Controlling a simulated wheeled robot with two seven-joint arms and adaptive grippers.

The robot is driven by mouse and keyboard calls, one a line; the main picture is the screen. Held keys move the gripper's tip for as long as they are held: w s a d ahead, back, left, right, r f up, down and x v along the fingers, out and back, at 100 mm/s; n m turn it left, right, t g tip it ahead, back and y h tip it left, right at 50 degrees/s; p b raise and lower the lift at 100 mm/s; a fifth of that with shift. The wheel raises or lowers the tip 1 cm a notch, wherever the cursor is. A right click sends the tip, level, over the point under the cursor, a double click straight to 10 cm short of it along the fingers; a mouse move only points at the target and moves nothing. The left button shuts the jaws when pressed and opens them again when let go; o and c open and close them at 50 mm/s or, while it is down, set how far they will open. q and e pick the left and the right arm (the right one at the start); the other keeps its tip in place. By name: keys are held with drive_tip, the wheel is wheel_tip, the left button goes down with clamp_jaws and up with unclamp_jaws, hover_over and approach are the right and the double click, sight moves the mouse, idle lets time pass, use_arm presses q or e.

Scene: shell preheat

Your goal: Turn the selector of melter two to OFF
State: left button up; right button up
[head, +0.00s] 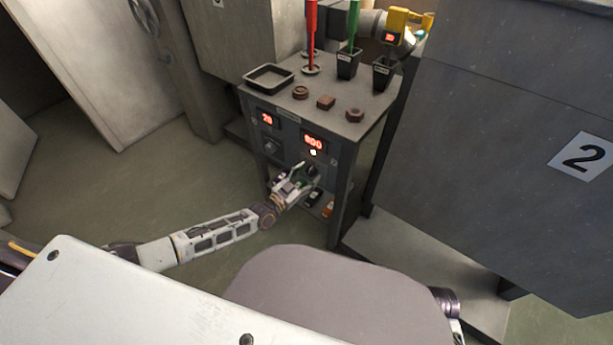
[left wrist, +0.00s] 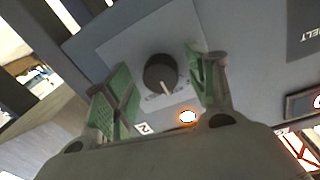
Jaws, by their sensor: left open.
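The selector of melter two (left wrist: 160,72) is a dark round knob with a pale pointer line on a light square plate. In the left wrist view the line points toward the bottom of the picture, slightly right. An upside-down "2" label (left wrist: 143,128) and a glowing lamp (left wrist: 187,117) sit close to it. My left gripper (left wrist: 162,80) is open, with its green-padded fingers on either side of the knob; I cannot tell whether they touch it. In the head view my left gripper (head: 302,177) is at the cabinet front, partly covering the knob. My right gripper is not in view.
The cabinet (head: 345,165) has two red displays, the left near "79" (head: 267,119), the right one (head: 313,141) above a lit lamp. A second knob (head: 271,147) is to the left. On top are a black tray (head: 268,84), brown pieces and cups. A large block marked 2 (head: 480,125) stands right.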

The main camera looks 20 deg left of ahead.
use_arm(q)
drive_tip(key=c, duration=1)
drive_tip(key=shift+c, duration=0.2)
